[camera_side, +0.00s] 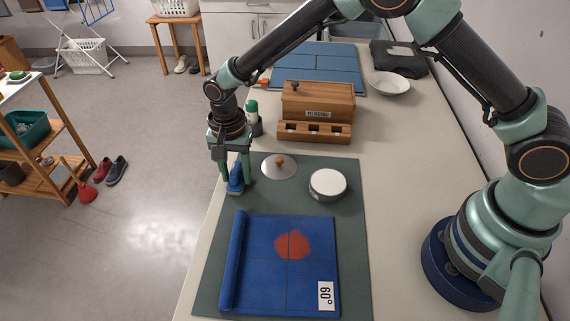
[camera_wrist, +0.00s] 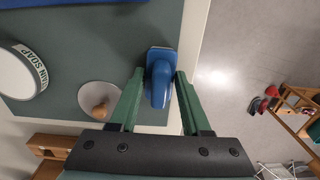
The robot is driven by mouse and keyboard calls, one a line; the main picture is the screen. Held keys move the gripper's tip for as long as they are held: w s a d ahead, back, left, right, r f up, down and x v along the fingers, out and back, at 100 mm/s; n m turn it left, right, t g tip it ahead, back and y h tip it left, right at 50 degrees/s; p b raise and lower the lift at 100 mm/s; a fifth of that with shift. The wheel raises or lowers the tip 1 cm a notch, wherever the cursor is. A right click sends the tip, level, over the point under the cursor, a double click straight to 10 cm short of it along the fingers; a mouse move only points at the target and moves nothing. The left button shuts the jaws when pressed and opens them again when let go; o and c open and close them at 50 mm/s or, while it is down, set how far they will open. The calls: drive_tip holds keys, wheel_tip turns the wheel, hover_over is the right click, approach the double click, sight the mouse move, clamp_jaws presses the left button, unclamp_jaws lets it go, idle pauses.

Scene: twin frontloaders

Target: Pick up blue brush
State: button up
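The blue brush (camera_side: 236,182) stands on the green mat near its left edge, between the fingers of my gripper (camera_side: 235,180). In the wrist view the brush (camera_wrist: 160,80) shows its rounded blue handle between the two green fingers of my gripper (camera_wrist: 160,74). One finger is on each side, with narrow gaps beside the handle. The gripper looks open around the brush, and no lift off the mat shows. Part of the brush is hidden by the fingers in the side view.
A metal lid with a wooden knob (camera_side: 279,166) lies right of the brush, and a round stain soap tin (camera_side: 328,185) beyond it. A blue cloth (camera_side: 270,275) with a red stain lies in front. A wooden box (camera_side: 316,112) stands behind. The table edge is close on the left.

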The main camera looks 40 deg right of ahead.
sight(235, 168)
clamp_jaws()
drive_tip(key=shift+r, duration=0.1)
wheel_tip(235, 168, up, 20)
idle(0.4)
unclamp_jaws()
clamp_jaws()
